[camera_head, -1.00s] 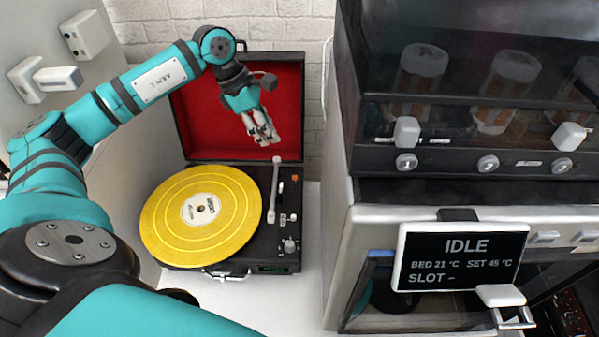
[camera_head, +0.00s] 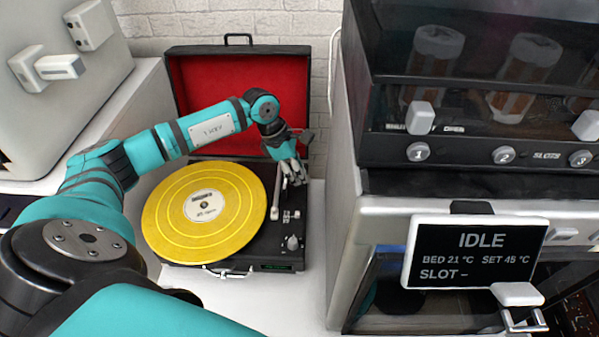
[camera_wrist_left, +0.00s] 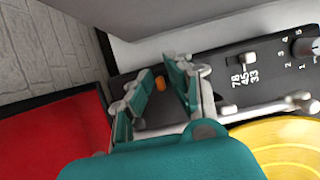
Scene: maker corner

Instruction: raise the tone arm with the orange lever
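The record player (camera_head: 190,261) stands open with a yellow record (camera_head: 165,215) on its platter. Its pale tone arm (camera_head: 275,192) lies along the right side of the record; part of it shows in the left wrist view (camera_wrist_left: 265,109). My left gripper (camera_head: 294,182) is low over the deck's back right part and hides the orange lever in the head view. In the left wrist view the orange lever (camera_wrist_left: 160,85) shows between the two spread fingers of my left gripper (camera_wrist_left: 160,92). The fingers look apart from the lever. My right gripper is not in view.
The red-lined lid (camera_head: 205,90) stands up behind the deck. A speed selector (camera_wrist_left: 246,61) and a knob (camera_head: 292,242) are on the deck's right side. A machine with an IDLE screen (camera_head: 463,255) stands close on the right.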

